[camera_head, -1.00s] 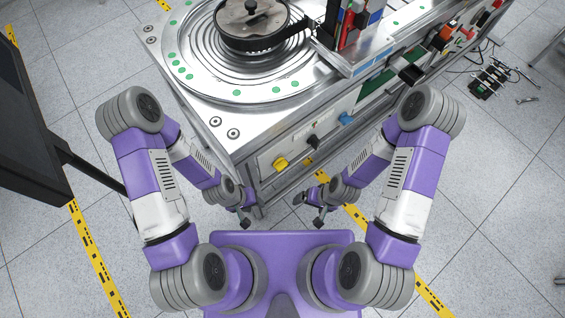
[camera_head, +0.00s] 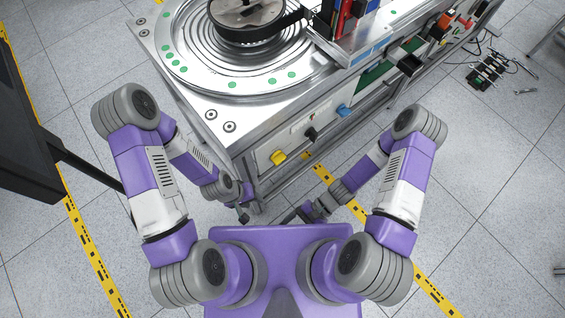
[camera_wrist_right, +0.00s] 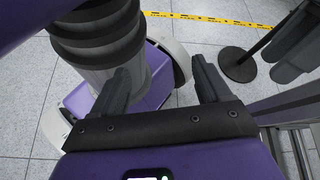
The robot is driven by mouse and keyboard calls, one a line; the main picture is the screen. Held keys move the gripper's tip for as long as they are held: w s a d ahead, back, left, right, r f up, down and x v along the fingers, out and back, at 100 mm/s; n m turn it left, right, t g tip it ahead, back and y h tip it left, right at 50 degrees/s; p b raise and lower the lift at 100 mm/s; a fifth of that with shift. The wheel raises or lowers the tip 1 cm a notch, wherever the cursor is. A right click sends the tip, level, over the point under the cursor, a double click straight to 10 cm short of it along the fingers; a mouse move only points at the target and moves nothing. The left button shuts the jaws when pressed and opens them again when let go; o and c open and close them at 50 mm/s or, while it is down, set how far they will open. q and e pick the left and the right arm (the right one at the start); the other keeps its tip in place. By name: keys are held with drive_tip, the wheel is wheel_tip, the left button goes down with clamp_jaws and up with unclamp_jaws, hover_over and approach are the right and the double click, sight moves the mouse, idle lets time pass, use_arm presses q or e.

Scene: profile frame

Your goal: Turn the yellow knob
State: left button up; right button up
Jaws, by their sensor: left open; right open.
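The yellow knob (camera_head: 278,157) sits on the front panel of the metal workbench in the head view, left of a black knob (camera_head: 310,134) and a blue knob (camera_head: 344,110). My left gripper (camera_head: 245,217) is low, in front of and below the panel, apart from the yellow knob; its fingers are small in view. My right gripper (camera_head: 290,216) is below and right of the yellow knob, pointing left. In the right wrist view its two dark fingers (camera_wrist_right: 160,88) are spread, with nothing between them. The yellow knob does not show in that view.
The workbench (camera_head: 190,100) carries a round ringed plate with green dots and a black round device (camera_head: 245,22). A dark screen (camera_head: 25,130) stands at the left. Cables and a small rack (camera_head: 487,72) lie on the floor at the right. Floor between bench and base is clear.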

drive_tip(key=w+a+r+m+t+y, duration=0.2)
drive_tip(key=a+m+y, duration=0.2)
drive_tip(key=a+y, duration=0.15)
drive_tip(key=m+t+h+b, duration=0.2)
drive_tip(key=m+t, duration=1.5)
drive_tip(key=t, duration=0.6)
approach(279, 158)
drive_tip(key=b+x, duration=0.1)
drive_tip(key=x, duration=0.6)
drive_tip(key=shift+w+a+g, duration=0.2)
drive_tip(key=shift+w+g, duration=0.1)
drive_tip(key=shift+w, duration=0.05)
drive_tip(key=shift+r, duration=0.1)
drive_tip(key=shift+c, duration=0.2)
drive_tip(key=c, duration=1)
